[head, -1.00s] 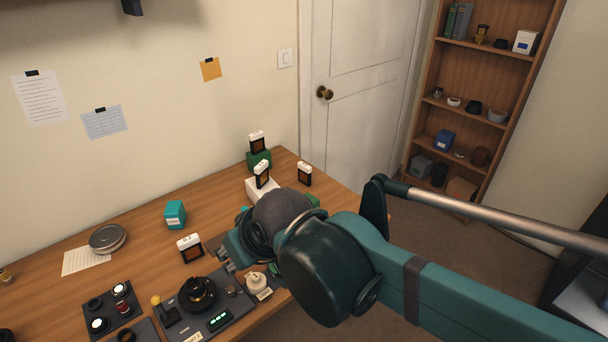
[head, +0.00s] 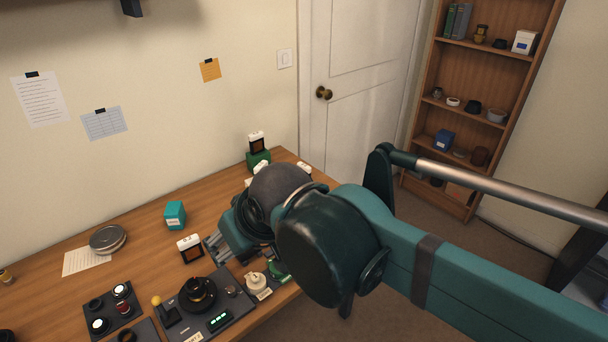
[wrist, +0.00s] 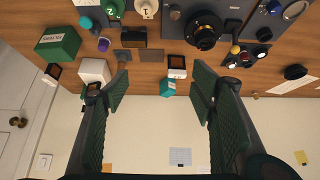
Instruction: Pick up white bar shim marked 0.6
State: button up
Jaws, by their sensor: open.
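Several dark square pieces with white bars on top stand on the desk; I cannot read their markings, so I cannot tell which is the 0.6 shim. One white bar piece (head: 190,248) stands at the middle of the desk, left of my gripper (head: 212,250); in the wrist view, a white bar piece (wrist: 177,68) is between the fingers' directions, beyond the tips. Another white bar piece (head: 257,139) sits on a green block, and two more at the back right are partly hidden by my arm. My gripper (wrist: 160,72) is open and empty, fingers wide apart.
A teal box (head: 175,215) stands behind the nearest white bar piece. A dark panel with a round black ring part (head: 198,292) lies in front. A cream round piece (head: 255,281) is to its right. A stacked grey disc (head: 107,239) is at left. Bare desk lies between.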

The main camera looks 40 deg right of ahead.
jog(key=w+d+r+m+g+h+p, duration=0.2)
jog(key=w+d+r+m+p, duration=0.4)
jog(key=w+d, duration=0.55)
jog(key=m+g+h+p, duration=0.2)
jog(key=m+g+p, duration=0.3)
jog(key=m+p, duration=0.45)
send_over(301, 166)
jog(key=a+b, duration=0.2)
notch_tip(301, 166, down, 5)
jog(key=m, duration=0.2)
jog(key=f, duration=1.2)
jog(key=shift+s+d, duration=0.1)
jog(key=shift+d, duration=0.1)
jog(key=shift+f, duration=0.5)
jog(key=shift+d+f+h, duration=0.15)
jog(key=shift+d+f, duration=0.1)
jog(key=shift+f, duration=0.35)
jog(key=shift+d+f+h, duration=0.15)
jog(key=shift+d+f, duration=0.05)
jog(key=shift+f, duration=0.4)
jog(key=shift+f, duration=0.1)
